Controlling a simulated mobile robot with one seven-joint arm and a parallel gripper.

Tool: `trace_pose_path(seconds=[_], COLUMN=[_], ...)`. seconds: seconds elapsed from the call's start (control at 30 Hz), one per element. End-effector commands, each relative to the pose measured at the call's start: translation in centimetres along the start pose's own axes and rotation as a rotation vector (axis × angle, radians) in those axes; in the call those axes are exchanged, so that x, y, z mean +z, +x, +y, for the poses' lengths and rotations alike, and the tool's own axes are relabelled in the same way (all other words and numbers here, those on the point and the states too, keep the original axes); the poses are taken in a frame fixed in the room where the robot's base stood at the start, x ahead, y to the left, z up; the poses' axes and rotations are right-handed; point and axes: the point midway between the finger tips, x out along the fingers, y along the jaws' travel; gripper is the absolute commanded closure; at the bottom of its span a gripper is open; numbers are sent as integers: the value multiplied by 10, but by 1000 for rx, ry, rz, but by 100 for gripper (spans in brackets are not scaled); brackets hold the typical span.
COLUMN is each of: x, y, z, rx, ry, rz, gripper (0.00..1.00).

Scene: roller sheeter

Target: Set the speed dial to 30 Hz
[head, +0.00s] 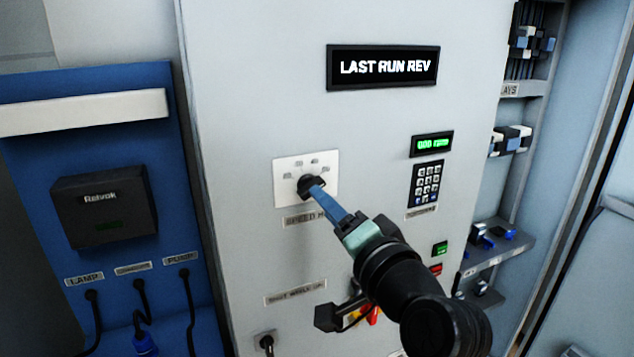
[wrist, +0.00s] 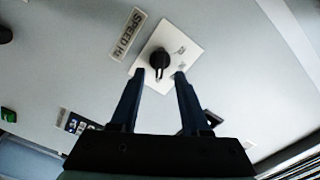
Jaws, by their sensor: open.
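The speed dial is a black knob (head: 311,186) on a white scale plate (head: 292,166) with small marks, on the grey cabinet front. A label reading SPEED HZ (wrist: 127,34) sits beside the plate in the wrist view, and is partly covered in the head view. My gripper (head: 318,192) points at the knob. In the wrist view my gripper's blue fingers (wrist: 159,74) are apart, with the knob (wrist: 159,59) between and just beyond their tips. I cannot tell whether they touch it. The knob's exact setting is too small to read.
A display (head: 383,67) reads LAST RUN REV. A green readout (head: 432,144) and a keypad (head: 427,184) are right of the dial. A green button (head: 440,248) is lower. A blue panel (head: 30,170) with plugged cables is at left. The cabinet face around the dial is flat.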

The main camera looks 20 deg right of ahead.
Motion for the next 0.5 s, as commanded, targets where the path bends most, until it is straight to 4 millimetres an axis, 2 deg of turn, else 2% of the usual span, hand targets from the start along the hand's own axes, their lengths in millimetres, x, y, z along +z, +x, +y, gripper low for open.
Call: trace_pose_path(seconds=[0.1,0.2,0.5], x=[-1,-2,0], y=[20,31,45], z=[-3,-2,0], rx=[0,0,0], ry=[1,1,-2], rz=[-1,1,1], gripper=[54,54,54])
